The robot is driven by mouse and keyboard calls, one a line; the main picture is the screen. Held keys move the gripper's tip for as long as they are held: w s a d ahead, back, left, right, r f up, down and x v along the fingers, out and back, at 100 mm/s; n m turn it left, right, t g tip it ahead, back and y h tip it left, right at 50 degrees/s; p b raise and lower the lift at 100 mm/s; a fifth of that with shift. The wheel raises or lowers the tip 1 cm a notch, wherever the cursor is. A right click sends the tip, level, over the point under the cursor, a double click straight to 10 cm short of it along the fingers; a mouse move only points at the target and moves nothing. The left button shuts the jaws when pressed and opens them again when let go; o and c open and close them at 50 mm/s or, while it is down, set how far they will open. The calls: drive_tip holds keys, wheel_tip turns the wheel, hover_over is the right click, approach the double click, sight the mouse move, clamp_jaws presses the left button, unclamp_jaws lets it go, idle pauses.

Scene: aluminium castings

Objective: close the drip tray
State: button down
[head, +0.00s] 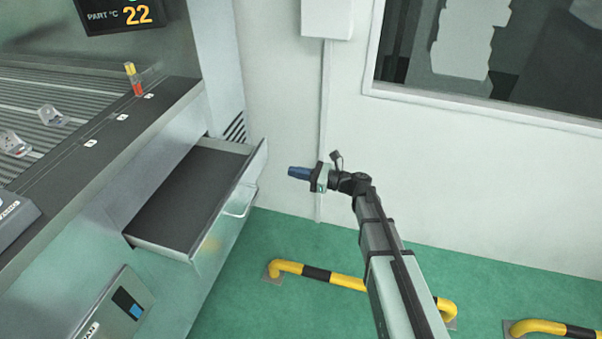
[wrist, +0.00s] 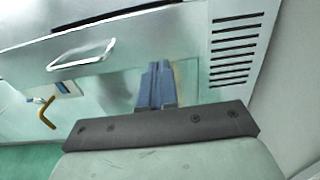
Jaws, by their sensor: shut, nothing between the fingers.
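The drip tray (head: 188,195) is a metal drawer with a dark inside, pulled out from the front of the machine below its conveyor in the head view. Its front panel carries a light bar handle (head: 240,203). The wrist view shows the handle (wrist: 82,52) at upper left, on the front panel (wrist: 180,35). My gripper (head: 290,172) has blue fingers and is shut and empty, a short way to the right of the tray's front and apart from it. In the wrist view its fingers (wrist: 155,86) are together, pointing at the metal, to the right of the handle.
Yellow-and-black floor rails (head: 335,278) stand low on the green floor. A white wall (head: 285,130) with a window is behind. Castings (head: 50,115) and a signal-coloured post (head: 132,80) are on the machine's top. Vent slots (wrist: 235,48) are beside the tray in the wrist view.

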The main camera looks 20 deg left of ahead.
sight(210, 159)
drive_tip(key=a, duration=1)
drive_tip(key=a, duration=2)
drive_tip(key=shift+a, duration=0.9)
drive_tip(key=shift+a+r, duration=0.1)
drive_tip(key=shift+a, duration=0.05)
drive_tip(key=d, duration=1.5)
